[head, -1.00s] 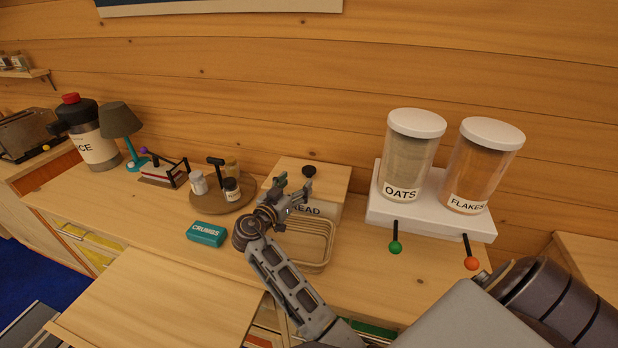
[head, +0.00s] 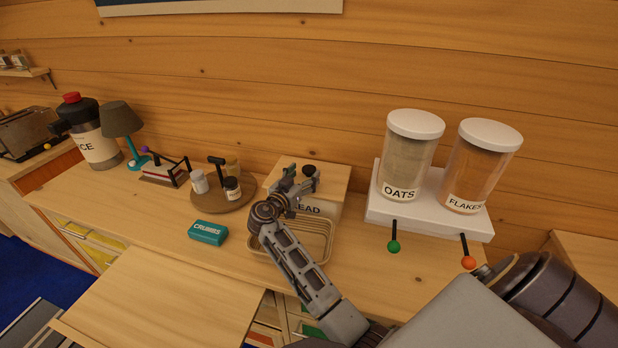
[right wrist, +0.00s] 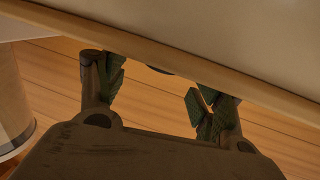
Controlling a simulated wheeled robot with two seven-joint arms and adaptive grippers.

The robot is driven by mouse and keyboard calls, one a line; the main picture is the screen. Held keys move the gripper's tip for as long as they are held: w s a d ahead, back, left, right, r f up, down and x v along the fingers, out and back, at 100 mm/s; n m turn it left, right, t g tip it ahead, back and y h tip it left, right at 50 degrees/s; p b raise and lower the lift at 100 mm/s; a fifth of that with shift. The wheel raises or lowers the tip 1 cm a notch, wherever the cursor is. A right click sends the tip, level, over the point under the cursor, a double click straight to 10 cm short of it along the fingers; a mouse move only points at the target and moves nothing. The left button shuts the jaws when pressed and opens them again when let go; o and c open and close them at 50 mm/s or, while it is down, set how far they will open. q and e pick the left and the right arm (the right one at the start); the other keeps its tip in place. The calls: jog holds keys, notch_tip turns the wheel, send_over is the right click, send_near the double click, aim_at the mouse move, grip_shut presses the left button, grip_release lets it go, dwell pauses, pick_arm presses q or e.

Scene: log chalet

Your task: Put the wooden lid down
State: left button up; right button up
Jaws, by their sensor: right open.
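The wooden lid (head: 336,177) lies flat on top of the white bread box (head: 327,209), whose label is partly covered by my arm. My right gripper (head: 301,172) is open over the lid, with its fingers around the spot of the dark knob. In the head view I cannot clearly tell the knob from the fingers. In the right wrist view, the lid's wooden edge (right wrist: 205,68) crosses above the open fingers (right wrist: 155,88). A small dark piece, apparently the knob (right wrist: 158,70), shows between them, partly hidden by the edge. My left gripper is not in view.
A wire basket (head: 322,252) stands in front of the box, under my arm. The oats (head: 408,155) and flakes (head: 480,170) dispensers stand to the right. A round tray (head: 208,206) with jars and a teal crumbs box (head: 208,232) are to the left.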

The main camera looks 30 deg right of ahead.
aim_at(309, 168)
jog(key=p+x, duration=0.1)
jog(key=x, duration=0.2)
jog(key=shift+w, duration=0.25)
jog(key=shift+w+d+p, duration=0.3)
jog(key=shift+d+p, duration=0.05)
jog(key=shift+d, duration=0.25)
jog(key=shift+d+f, duration=0.1)
jog(key=shift+f, duration=0.05)
jog(key=shift+w, duration=0.1)
grip_shut()
jog(key=shift+r+b, duration=0.8)
jog(key=shift+r, duration=4.35)
jog(key=shift+f, duration=0.1)
